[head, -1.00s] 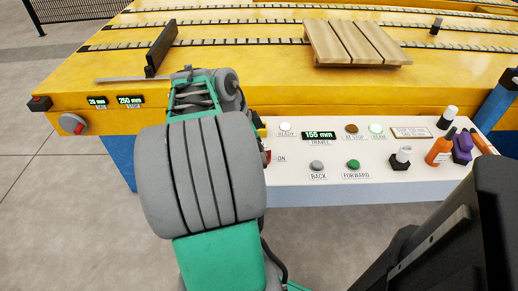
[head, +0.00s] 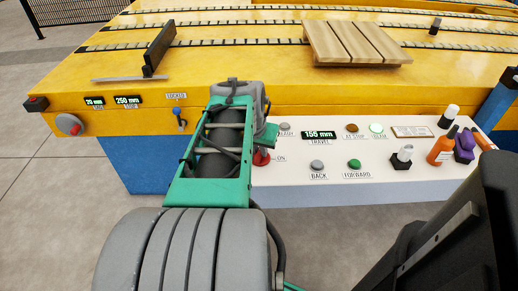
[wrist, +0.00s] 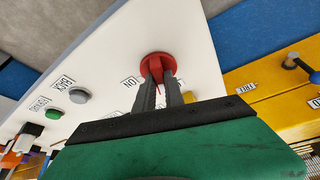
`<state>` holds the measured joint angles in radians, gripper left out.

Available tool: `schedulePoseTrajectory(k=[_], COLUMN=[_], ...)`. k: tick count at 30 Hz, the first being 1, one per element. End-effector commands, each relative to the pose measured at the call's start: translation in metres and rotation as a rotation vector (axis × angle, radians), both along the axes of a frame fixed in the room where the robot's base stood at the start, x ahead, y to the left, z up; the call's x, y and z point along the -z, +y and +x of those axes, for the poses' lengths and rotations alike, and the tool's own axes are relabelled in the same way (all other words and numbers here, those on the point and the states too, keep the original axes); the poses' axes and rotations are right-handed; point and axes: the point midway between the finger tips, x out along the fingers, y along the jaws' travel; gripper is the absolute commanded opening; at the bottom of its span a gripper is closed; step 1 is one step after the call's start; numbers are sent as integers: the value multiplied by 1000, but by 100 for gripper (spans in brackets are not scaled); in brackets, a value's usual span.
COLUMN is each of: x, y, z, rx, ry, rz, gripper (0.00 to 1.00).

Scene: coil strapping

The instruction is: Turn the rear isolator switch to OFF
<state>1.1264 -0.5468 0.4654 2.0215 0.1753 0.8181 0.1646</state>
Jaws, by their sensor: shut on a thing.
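A red round switch (wrist: 158,65) with a raised grip bar sits on the white control panel (wrist: 115,60), beside an ON label. My gripper (wrist: 160,82) has its two dark fingers shut on the bar of this switch. In the head view the red switch (head: 262,158) shows only partly beside my arm, which hides the fingers. The tip of the bar and any OFF marking are hidden by my fingers.
On the panel are BACK (head: 317,165) and FORWARD (head: 354,164) buttons, a 155 mm travel display (head: 319,135) and bottles (head: 440,148). A blue-handled lever (head: 180,120) marked LOCKED and a grey-and-red knob (head: 69,124) sit on the yellow bench front. Wooden slats (head: 355,42) lie on top.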

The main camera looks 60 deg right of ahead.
Motion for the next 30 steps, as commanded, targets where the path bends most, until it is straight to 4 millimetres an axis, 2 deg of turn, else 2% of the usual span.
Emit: schedulePoseTrajectory(k=[13, 30], x=[-1, 0], y=[-1, -1], z=[-2, -2], rx=[-289, -360], ry=[0, 0], rz=[1, 0], gripper=[0, 0])
